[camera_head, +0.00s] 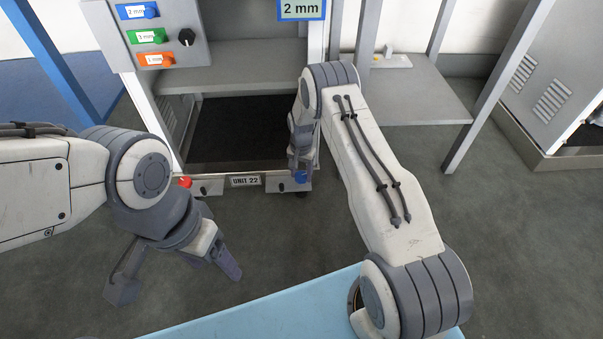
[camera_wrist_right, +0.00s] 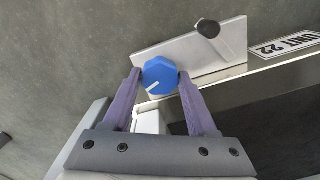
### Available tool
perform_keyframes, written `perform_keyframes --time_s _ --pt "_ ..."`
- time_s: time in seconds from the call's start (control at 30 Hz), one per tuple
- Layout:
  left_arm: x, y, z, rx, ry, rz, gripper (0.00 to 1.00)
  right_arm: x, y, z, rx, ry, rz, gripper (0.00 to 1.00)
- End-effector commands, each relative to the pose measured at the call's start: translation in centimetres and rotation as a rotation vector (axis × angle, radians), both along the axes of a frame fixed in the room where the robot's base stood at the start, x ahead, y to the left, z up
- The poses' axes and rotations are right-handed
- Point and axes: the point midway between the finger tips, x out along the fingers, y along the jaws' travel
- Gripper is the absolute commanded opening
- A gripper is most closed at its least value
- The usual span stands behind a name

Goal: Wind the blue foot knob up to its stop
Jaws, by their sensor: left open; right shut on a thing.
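The blue foot knob (camera_head: 301,176) is at the bottom right of the dispenser frame, beside the UNIT 22 plate (camera_head: 246,181). In the right wrist view the blue knob (camera_wrist_right: 160,76) is faceted, with a white mark pointing to the lower left. My right gripper (camera_wrist_right: 160,82) is shut on it, one purple finger on each side. In the head view the right gripper (camera_head: 301,165) reaches down to the knob and hides part of it. My left gripper (camera_head: 180,284) is open and empty above the floor at the lower left.
A red knob (camera_head: 184,182) sits at the frame's bottom left. A panel with blue, green and orange labels (camera_head: 155,35) and a black dial (camera_head: 187,37) is above. A "2 mm" sign (camera_head: 301,9) is at the top. A light blue surface (camera_head: 270,308) lies in front.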

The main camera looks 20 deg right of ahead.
Motion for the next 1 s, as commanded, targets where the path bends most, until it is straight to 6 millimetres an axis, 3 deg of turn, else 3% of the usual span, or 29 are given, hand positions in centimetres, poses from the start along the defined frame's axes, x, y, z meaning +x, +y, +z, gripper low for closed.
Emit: perform_keyframes --time_s 0.37,1.0 --pt "0.0 0.0 2.1 0.0 0.0 0.0 0.7 -0.1 0.0 0.3 0.0 0.001 0.202 0.02" --pt "0.0 0.0 5.1 0.0 0.0 0.0 0.7 -0.1 0.0 0.2 0.0 0.002 0.806 0.02"
